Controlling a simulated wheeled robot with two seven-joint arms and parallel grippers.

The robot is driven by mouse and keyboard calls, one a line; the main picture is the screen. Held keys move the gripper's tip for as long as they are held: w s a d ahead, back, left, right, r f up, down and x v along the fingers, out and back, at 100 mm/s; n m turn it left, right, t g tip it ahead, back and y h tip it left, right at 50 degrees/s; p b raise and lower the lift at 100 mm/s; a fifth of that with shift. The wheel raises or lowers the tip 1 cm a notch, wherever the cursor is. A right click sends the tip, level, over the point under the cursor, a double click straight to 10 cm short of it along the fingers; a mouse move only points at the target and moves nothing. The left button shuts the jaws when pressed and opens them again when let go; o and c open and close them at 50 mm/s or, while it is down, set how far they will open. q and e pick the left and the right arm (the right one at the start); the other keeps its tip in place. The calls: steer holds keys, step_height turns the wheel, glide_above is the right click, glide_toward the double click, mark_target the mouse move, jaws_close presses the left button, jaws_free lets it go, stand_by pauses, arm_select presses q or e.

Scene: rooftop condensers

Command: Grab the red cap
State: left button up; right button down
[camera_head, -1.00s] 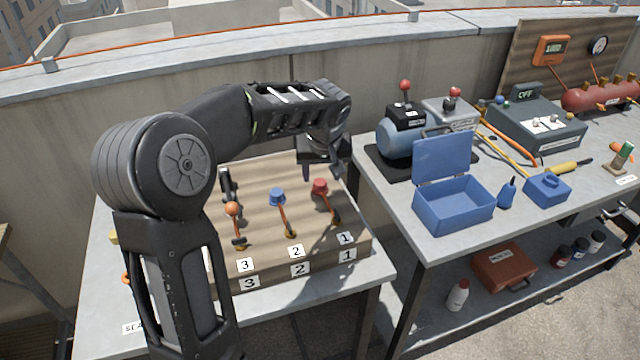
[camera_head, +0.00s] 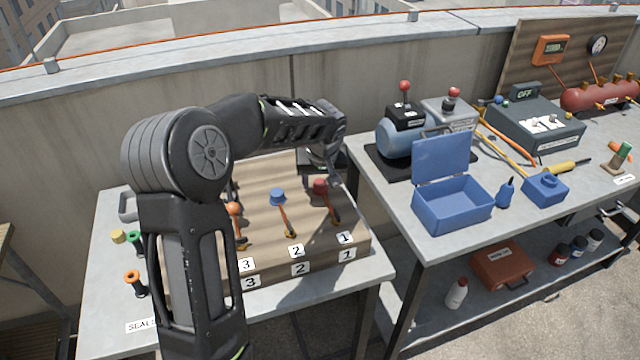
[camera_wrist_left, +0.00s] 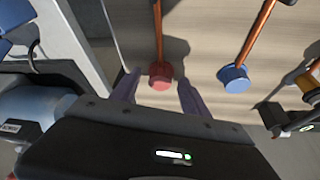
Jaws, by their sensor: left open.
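The red cap (camera_head: 320,186) sits at the end of a copper tube over the slot marked 1 on the wooden board (camera_head: 262,190). In the left wrist view the red cap (camera_wrist_left: 161,76) lies between the two fingertips of my left gripper (camera_wrist_left: 157,88), with a gap on each side. The gripper is open and holds nothing. In the head view my left gripper (camera_head: 326,172) is just above and behind the cap, partly hidden by its own wrist. A blue cap (camera_head: 278,196) on tube 2 stands to the left; it shows in the wrist view too (camera_wrist_left: 234,79). My right gripper is out of view.
An orange cap (camera_head: 234,208) tops tube 3, partly behind my arm. A vacuum pump (camera_head: 398,140) and an open blue box (camera_head: 452,204) stand on the bench at right. Loose fittings (camera_head: 133,280) lie at the left table side.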

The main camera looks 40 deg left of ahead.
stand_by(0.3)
arm_select(q)
jaws_close()
stand_by(0.5)
